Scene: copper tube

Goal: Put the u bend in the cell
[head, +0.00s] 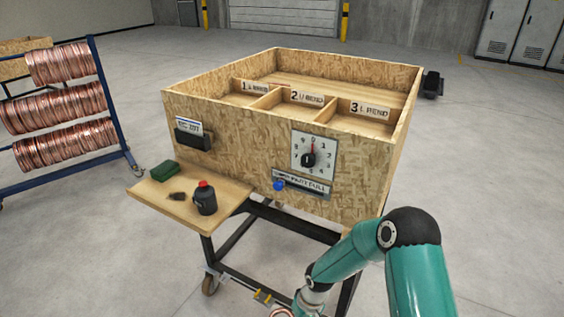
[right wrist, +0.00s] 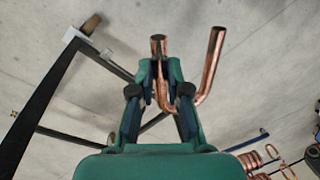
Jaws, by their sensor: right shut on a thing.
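The U bend (right wrist: 208,75) is a copper tube with two legs, seen in the right wrist view. My right gripper (right wrist: 161,78) is shut on one of its legs; the other leg stands free to the right, open end up. In the head view my right arm comes in at the bottom right, and the gripper is almost wholly below the frame edge. The middle cell (head: 294,109) of the wooden box, below the label "2 U BEND" (head: 308,97), looks empty from here. My left gripper is in neither view.
The chipboard box (head: 250,140) stands on a wheeled black frame, with a dial (head: 312,158) on its front. A copper coil rack (head: 100,90) stands left.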

